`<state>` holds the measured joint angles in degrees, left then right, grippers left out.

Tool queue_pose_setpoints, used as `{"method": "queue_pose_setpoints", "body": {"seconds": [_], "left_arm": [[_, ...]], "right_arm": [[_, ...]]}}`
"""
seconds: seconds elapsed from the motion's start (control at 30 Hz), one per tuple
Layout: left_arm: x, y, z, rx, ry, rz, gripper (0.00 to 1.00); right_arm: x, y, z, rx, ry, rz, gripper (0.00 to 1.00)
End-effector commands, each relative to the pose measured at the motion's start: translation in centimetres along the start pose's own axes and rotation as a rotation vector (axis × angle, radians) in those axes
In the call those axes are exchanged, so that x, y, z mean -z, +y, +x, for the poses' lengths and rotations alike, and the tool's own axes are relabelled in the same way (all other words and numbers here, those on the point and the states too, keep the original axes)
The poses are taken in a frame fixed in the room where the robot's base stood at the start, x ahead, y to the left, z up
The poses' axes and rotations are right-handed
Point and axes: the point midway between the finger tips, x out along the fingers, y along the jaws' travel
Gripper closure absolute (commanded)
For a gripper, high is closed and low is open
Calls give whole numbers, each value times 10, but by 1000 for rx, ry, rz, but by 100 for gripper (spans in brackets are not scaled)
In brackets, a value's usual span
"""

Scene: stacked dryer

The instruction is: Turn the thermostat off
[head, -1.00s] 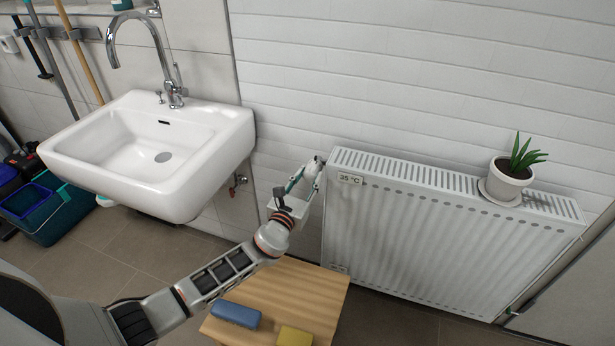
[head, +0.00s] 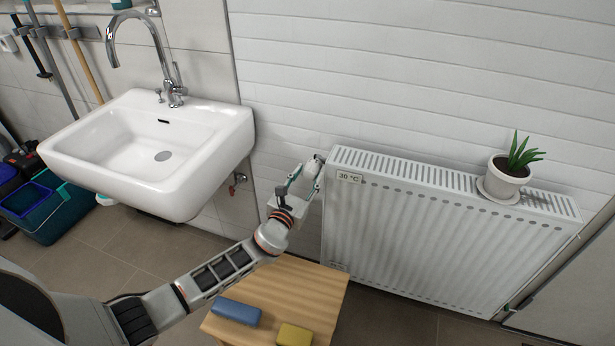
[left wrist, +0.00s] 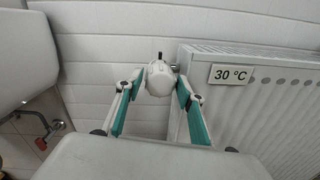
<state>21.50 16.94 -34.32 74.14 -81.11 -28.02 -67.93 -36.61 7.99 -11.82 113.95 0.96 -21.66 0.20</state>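The thermostat is a white rounded knob (left wrist: 160,78) with a dark tip mark, at the left end of the white radiator (head: 440,230). A small display (head: 349,177) on the radiator's upper left corner reads 30 °C; it also shows in the left wrist view (left wrist: 232,74). My left gripper (head: 309,168) is at the knob. In the left wrist view its two teal-and-white fingers (left wrist: 160,88) sit on either side of the knob and appear to touch it. In the head view the gripper mostly hides the knob. My right gripper is not in view.
A potted plant (head: 508,178) stands on the radiator's right part. A white sink (head: 150,150) is on the wall at left. A wooden stool (head: 300,290) with a blue block (head: 236,312) and a yellow block (head: 294,335) stands below my left arm.

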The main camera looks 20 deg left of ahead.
Motion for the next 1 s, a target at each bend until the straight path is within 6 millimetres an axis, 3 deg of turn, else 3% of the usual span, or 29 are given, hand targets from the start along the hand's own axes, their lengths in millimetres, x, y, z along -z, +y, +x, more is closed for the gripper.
{"method": "queue_pose_setpoints", "body": {"seconds": [0.27,0.7,1.0], "left_arm": [[1,0,-13,1,1,-2,62],[1,0,-96,1,1,-1,62],[0,0,-120,-1,0,0,62]], "right_arm": [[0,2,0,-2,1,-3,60],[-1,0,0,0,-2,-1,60],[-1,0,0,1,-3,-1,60]]}}
